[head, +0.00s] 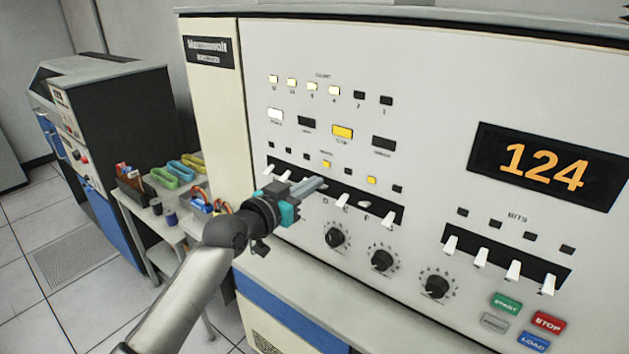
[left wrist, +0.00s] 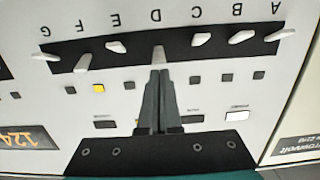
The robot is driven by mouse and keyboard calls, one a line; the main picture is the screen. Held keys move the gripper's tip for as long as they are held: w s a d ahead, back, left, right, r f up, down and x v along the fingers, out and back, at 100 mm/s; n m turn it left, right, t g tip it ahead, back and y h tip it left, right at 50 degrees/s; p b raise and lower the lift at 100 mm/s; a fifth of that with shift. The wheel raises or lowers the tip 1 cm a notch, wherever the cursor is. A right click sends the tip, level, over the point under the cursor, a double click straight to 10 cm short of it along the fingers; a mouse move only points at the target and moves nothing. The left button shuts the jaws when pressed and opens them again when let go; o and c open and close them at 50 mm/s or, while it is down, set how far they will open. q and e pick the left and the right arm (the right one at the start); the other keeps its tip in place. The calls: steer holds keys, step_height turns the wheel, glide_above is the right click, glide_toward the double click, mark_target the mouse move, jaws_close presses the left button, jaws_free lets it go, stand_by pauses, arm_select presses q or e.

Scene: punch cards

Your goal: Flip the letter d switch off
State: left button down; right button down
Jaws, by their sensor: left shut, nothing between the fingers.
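The yellow D lamp (head: 326,164) is lit in the head view. My left gripper (head: 320,183) is shut and empty, in front of the slot. In the left wrist view its fingertips (left wrist: 158,74) are right at the D lever's end; I cannot tell if they touch. The arm hides part of the row in the head view. My right gripper is not in view.
Neighbouring levers C (left wrist: 201,40) and E (left wrist: 116,46) stand close on either side. Round knobs (head: 381,260) sit below the slot. A display (head: 545,167) reads 124. A small table (head: 160,222) with coloured items stands left of the console.

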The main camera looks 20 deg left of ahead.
arm_select(q)
steer(key=shift+w+d+f, duration=0.1)
steer(key=shift+w+d, duration=0.1)
steer(key=shift+w, duration=0.35)
